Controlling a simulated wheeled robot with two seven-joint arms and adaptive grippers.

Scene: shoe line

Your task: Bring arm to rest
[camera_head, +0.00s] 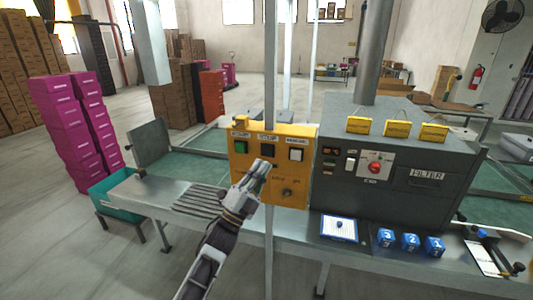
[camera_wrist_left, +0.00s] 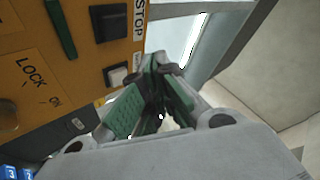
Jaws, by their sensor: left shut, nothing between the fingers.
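My left gripper (camera_head: 258,168) is raised in front of the yellow control panel (camera_head: 241,160), at the end of my left arm, which comes up from the bottom of the head view. The panel carries a green button (camera_head: 240,146), a black button (camera_head: 268,149) and a white button (camera_head: 296,154), with a round knob (camera_head: 287,193) below. In the left wrist view the green-padded fingers (camera_wrist_left: 155,101) are shut with nothing between them, and the panel (camera_wrist_left: 50,75) is at the left. I cannot tell whether the fingertips touch the panel. My right gripper is not in view.
A dark grey filter machine (camera_head: 400,165) stands right of the panel on the metal bench (camera_head: 190,220). A white-and-blue tray (camera_head: 339,229) and several blue blocks (camera_head: 410,242) lie before it. A thin upright pole (camera_head: 268,260) stands close to my left arm.

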